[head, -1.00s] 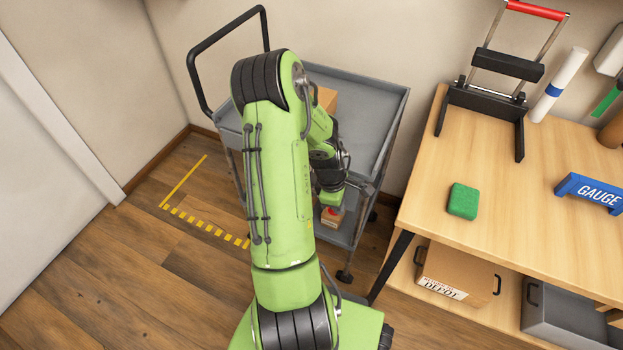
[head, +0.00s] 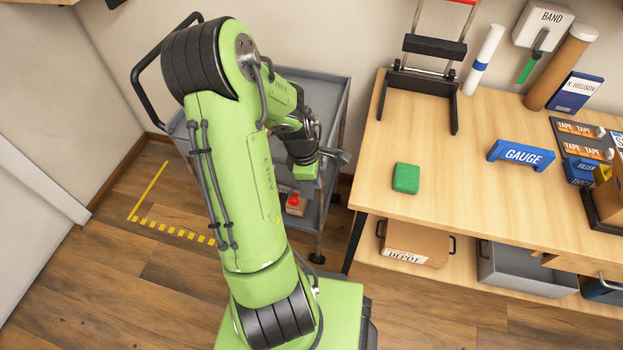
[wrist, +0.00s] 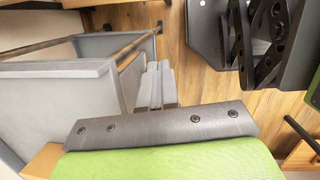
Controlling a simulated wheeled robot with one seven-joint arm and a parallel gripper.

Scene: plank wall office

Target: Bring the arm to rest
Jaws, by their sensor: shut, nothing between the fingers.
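My green arm rises in the middle of the head view and bends over at the top, over the grey cart (head: 325,90). My gripper (head: 345,157) shows partly at the cart's right side, small and in front of the cart. In the wrist view the fingers (wrist: 158,80) are together with nothing between them. The cart's grey wall (wrist: 60,85) lies to their left in that view. I cannot tell the exact gap between my gripper and the cart.
A wooden workbench (head: 450,180) stands to the right, with a green block (head: 406,178) and a blue gauge holder (head: 520,155) on it. A depot box (head: 415,243) and grey bin (head: 515,268) sit on its lower shelf. Floor at left, with yellow tape (head: 150,190), is clear.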

